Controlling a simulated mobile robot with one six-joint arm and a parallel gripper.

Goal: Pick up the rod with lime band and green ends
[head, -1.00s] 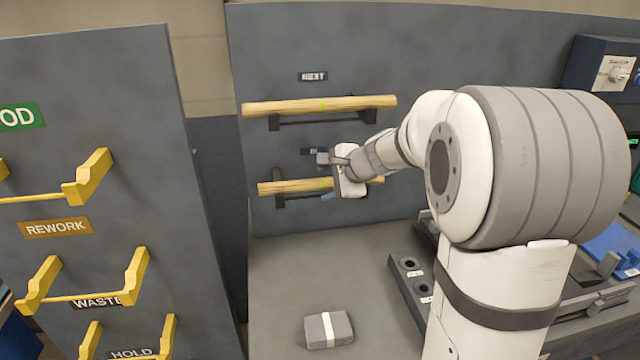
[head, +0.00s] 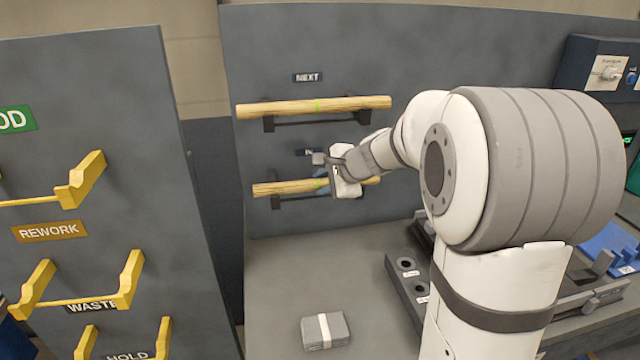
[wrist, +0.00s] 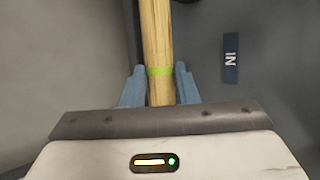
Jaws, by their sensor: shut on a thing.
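A pale wooden rod (head: 285,188) lies across the lower dark bracket labelled IN in the head view. It also shows upright in the wrist view (wrist: 157,35), with a lime band (wrist: 159,71) between my fingers. My gripper (wrist: 160,80) is shut on this rod, one blue finger on each side, at the band. In the head view my gripper (head: 322,184) covers the band and part of the rod's right half. The colour of the rod's ends cannot be made out.
Another wooden rod (head: 350,103) with a lime mark rests on the upper bracket under the NEXT label (head: 307,77). A rack with yellow holders (head: 84,180) stands at left. A grey block with a white band (head: 325,331) lies on the bench, with bare surface around it.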

